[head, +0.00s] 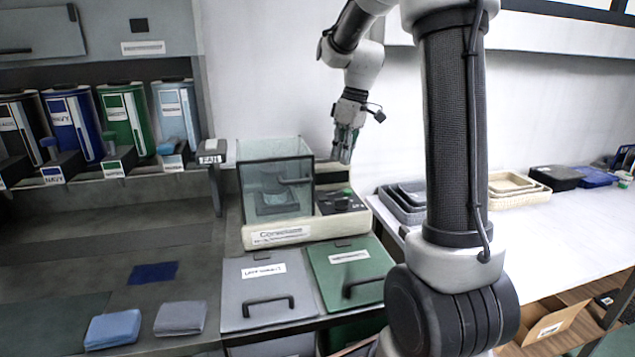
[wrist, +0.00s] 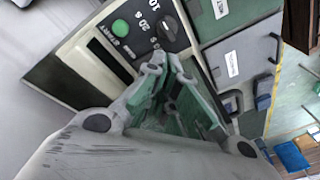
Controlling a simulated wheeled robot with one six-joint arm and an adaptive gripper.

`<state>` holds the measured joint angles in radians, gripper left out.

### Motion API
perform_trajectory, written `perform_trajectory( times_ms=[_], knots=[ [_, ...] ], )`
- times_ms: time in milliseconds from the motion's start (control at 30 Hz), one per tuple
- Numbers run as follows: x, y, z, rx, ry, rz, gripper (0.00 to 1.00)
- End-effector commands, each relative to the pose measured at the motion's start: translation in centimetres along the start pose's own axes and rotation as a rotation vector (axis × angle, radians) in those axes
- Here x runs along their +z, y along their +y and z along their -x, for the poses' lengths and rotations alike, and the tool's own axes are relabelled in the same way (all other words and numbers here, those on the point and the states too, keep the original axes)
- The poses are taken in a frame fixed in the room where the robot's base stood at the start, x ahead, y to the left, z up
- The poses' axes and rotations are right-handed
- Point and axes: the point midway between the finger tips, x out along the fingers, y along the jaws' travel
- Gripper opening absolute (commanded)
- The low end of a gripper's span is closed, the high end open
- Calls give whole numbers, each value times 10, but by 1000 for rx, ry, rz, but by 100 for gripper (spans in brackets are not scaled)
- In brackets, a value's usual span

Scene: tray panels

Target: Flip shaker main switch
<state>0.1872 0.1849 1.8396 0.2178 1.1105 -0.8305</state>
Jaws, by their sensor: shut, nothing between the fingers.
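The shaker (head: 278,236) has a cream base with a label on its front, a clear box on the left and a dark control panel (head: 341,201) on the right. In the wrist view the panel shows a green button (wrist: 120,28) marked START and a black dial (wrist: 168,27) with numbers. My gripper (head: 345,157) points down above the panel, shut and empty. In the wrist view its closed fingers (wrist: 167,66) cover the ground beside the dial. I cannot pick out the main switch; the fingers may hide it.
A grey lid (head: 262,274) and a green lid (head: 349,262), both with dark handles, lie in front of the shaker. Coloured canisters (head: 123,116) stand to the left. Folded cloths (head: 180,318) lie front left. Grey trays (head: 400,205) stand on the white table at right.

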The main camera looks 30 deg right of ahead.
Motion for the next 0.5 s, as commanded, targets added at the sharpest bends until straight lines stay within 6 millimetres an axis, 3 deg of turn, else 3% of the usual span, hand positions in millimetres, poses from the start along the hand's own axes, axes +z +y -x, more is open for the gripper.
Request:
perform_trajectory(
  times_ms=[100, 200, 333, 500],
  knots=[
    [-36, 18, 7, -16, 48, 277, 0],
    [-53, 19, 25, 0, 92, 495, 0],
    [-56, 15, 29, -5, 105, 692, 0],
    [-55, 13, 29, -6, 104, 809, 0]
  ],
)
